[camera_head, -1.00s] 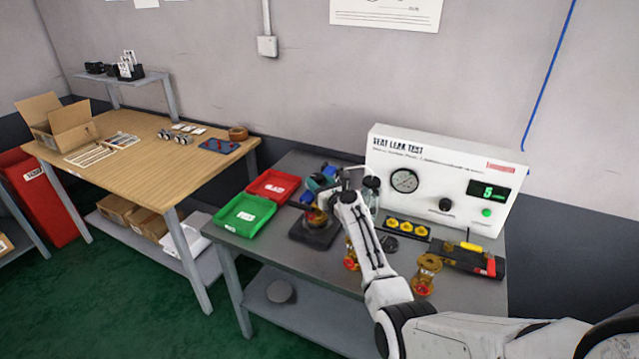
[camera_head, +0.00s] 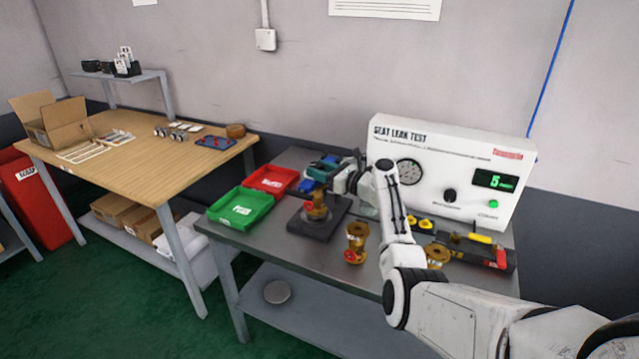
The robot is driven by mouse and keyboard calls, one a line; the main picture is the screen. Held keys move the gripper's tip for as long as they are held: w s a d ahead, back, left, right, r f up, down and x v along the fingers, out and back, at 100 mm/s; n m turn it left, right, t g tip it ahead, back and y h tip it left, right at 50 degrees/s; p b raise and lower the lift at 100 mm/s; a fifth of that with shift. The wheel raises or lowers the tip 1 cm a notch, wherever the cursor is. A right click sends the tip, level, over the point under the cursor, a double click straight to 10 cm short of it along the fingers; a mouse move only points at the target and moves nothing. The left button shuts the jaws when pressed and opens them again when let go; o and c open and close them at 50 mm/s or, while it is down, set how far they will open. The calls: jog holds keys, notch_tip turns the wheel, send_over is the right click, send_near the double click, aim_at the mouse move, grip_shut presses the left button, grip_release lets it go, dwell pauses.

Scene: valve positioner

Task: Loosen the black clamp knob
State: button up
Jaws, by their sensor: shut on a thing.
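The clamp fixture has a dark base (camera_head: 313,222) on the grey bench. My gripper (camera_head: 343,178) is at the upper right of this fixture, shut at the right side of the blue and teal part. The black clamp knob cannot be made out apart from my gripper, which covers that spot. The fingertips are small and partly hidden by my wrist.
A green tray (camera_head: 240,224) and a red tray (camera_head: 293,181) lie left of the fixture. Another brass valve (camera_head: 357,238) stands to the right, near my arm. The white seat leak test box (camera_head: 450,150) stands behind. The bench front between fixture and valve is clear.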

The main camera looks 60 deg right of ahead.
jog(key=shift+d+f+n+y+b, duration=0.15)
jog(key=shift+n+y+b, duration=0.6)
jog(key=shift+y+b, duration=0.55)
jog(key=shift+d+f+n+y+b, duration=0.15)
jog(key=shift+n+y+b, duration=0.75)
jog(key=shift+b, duration=0.7)
jog(key=shift+r+n+y+b, duration=0.15)
jog(key=shift+n+y+b, duration=0.1)
jog(key=shift+y+b, duration=0.65)
jog(key=shift+r+g+b, duration=0.1)
jog(key=shift+g+b, duration=0.2)
jog(key=shift+b, duration=0.25)
jog(key=o, duration=1.1)
jog(key=shift+c, duration=0.2)
jog(key=v, duration=1)
jog(key=shift+s+p, duration=0.3)
jog(key=shift+p, duration=0.05)
jog(key=shift+d, duration=0.1)
